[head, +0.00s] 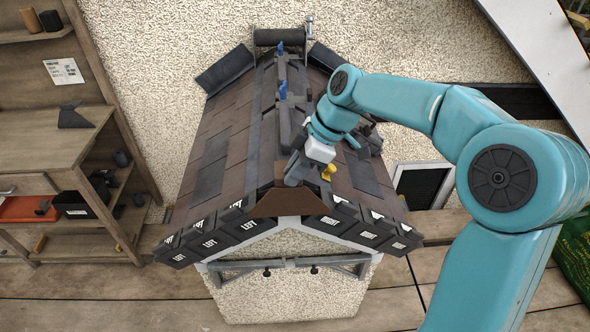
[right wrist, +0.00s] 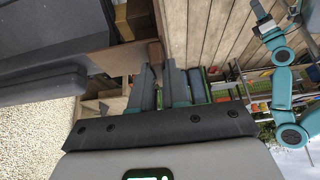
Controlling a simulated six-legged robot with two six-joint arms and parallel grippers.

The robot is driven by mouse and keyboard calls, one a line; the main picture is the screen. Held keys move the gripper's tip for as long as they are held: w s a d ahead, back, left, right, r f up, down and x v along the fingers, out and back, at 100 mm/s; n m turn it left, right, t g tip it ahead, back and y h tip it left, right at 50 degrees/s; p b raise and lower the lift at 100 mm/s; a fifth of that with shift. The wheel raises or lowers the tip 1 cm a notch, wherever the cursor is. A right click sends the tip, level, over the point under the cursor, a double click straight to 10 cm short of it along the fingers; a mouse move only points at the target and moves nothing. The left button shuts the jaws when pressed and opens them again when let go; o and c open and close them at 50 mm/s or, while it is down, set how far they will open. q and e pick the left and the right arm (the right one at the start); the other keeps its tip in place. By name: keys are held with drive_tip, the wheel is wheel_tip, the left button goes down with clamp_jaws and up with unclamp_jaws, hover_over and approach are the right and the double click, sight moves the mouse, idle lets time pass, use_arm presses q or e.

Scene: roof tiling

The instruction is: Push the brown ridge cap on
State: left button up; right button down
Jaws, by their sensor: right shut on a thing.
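The brown ridge cap (head: 283,204) sits at the front end of the roof's ridge, above the white gable trim. My right gripper (head: 296,172) comes down from the right, just behind the cap. In the right wrist view its two fingers (right wrist: 160,84) reach toward a brown edge (right wrist: 118,58) and are shut on it, which I take to be the cap. The cap's underside and exact seating are hidden.
The small roof (head: 225,150) carries brown shingles and dark tiles marked LEFT and RIGHT along the front eaves. Blue clips (head: 283,88) stand along the ridge. A yellow knob (head: 328,172) is beside my right gripper. Wooden shelves (head: 60,150) stand at the left.

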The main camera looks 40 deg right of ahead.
idle(0.3)
drive_tip(key=c, duration=1.1)
unclamp_jaws()
drive_tip(key=shift+o, duration=0.2)
drive_tip(key=shift+r+p, duration=2.15)
drive_tip(key=shift+r, duration=0.9)
